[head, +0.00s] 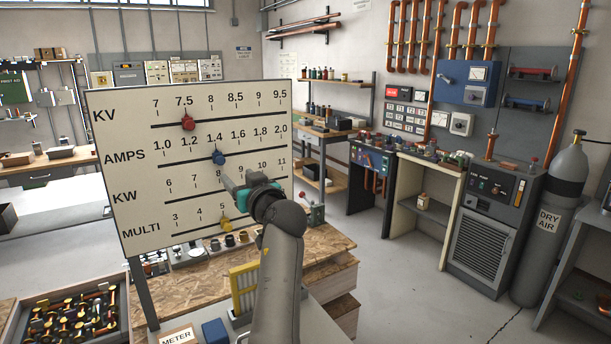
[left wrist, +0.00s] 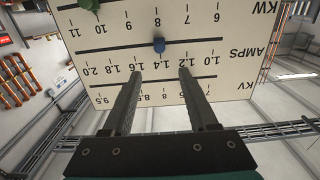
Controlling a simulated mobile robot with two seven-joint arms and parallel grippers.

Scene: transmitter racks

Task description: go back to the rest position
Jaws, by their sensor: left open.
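My left gripper (head: 230,183) is in front of the white meter board (head: 125,112), its fingers pointing at it. In the left wrist view the gripper (left wrist: 160,74) is open, with nothing between its two dark fingers. The board appears upside down there. A blue knob (head: 218,157) sits on the AMPS line near 1.4; in the left wrist view the blue knob (left wrist: 159,45) lies beyond the fingertips, apart from them. A red knob (head: 187,122) is near 7.5 on KV. A yellow knob (head: 226,224) is near 5 on MULTI. A green knob (left wrist: 89,4) is cut off at the wrist view's top edge.
A wooden bench (head: 320,243) stands below and behind the board. A tray of brass parts (head: 72,318) is at the lower left. A grey cabinet (head: 489,232) and a DRY AIR cylinder (head: 546,222) stand at the right. The floor (head: 420,290) before them is clear.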

